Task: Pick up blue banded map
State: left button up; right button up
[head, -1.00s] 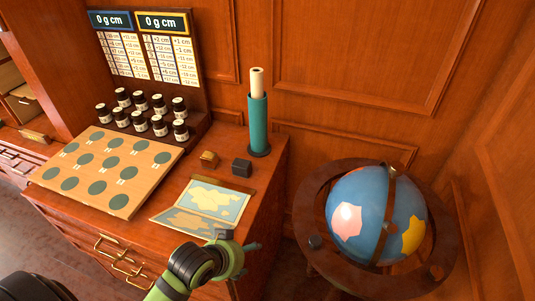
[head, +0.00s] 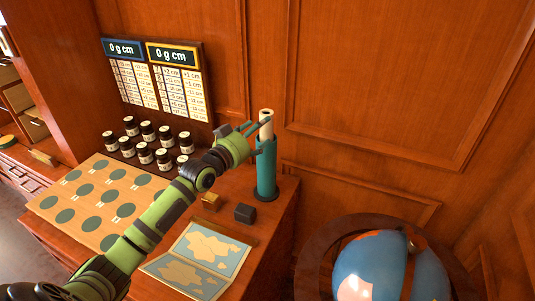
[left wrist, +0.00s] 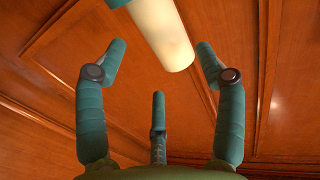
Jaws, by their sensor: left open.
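A cream rolled map (head: 266,122) stands upright in a teal cylindrical holder (head: 266,170) at the desk's back right corner. Only its top end sticks out, and I cannot make out a blue band on it. My left gripper (head: 258,137) is open, just left of the roll's exposed end and the holder's rim. In the left wrist view the roll (left wrist: 170,40) comes in from the top, beyond the spread fingers of the gripper (left wrist: 160,62). The fingers appear apart from it. My right gripper is not in view.
Small dark bottles (head: 164,158) stand behind a wooden board with green discs (head: 110,213). A brass block (head: 211,201), a dark block (head: 244,213) and an open flat map (head: 205,250) lie near the holder. A globe (head: 385,270) stands right of the desk. Two score boards lean behind.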

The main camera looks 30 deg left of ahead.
aim_at(265, 127)
pick_arm(q)
jog(key=shift+w+f+p, duration=0.25)
jog(key=shift+w+p, duration=0.05)
jog(key=shift+w, duration=0.8)
jog(key=w, duration=0.3)
jog(key=shift+d+f, duration=0.2)
jog(key=shift+f, duration=0.05)
jog(key=shift+w+d, duration=0.1)
jog(key=shift+w, duration=0.05)
jog(key=c, duration=1.4)
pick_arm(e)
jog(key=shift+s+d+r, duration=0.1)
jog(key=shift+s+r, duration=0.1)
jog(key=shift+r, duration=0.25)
